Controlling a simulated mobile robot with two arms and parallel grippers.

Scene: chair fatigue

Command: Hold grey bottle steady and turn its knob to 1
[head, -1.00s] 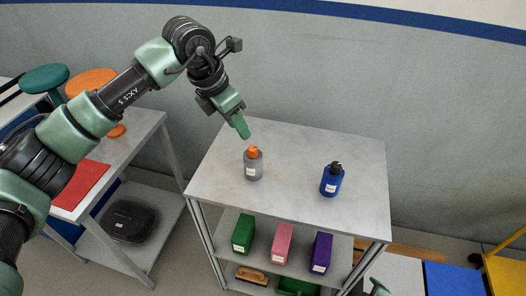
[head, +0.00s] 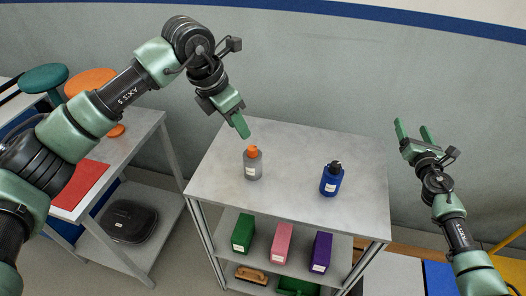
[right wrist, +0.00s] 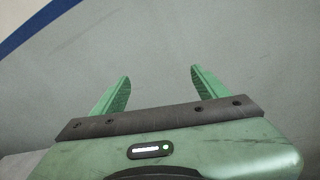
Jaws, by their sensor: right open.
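The grey bottle (head: 253,167) stands upright on the tabletop (head: 290,200), left of its middle, with an orange knob (head: 251,151) on top and a white label on its front. My left gripper (head: 243,130) is above and behind the bottle, pointing down and apart from it; it is seen edge-on, so its jaw opening is hidden. My right gripper (head: 414,132) is raised beyond the table's right edge, its fingers pointing up and spread, with nothing between them. In the right wrist view its open fingers (right wrist: 160,85) face the bare wall.
A blue bottle (head: 331,180) with a black top stands on the same table to the right. Green (head: 243,234), pink (head: 282,243) and purple (head: 321,253) boxes sit on the shelf below. A side table with a red sheet (head: 80,186) is at left.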

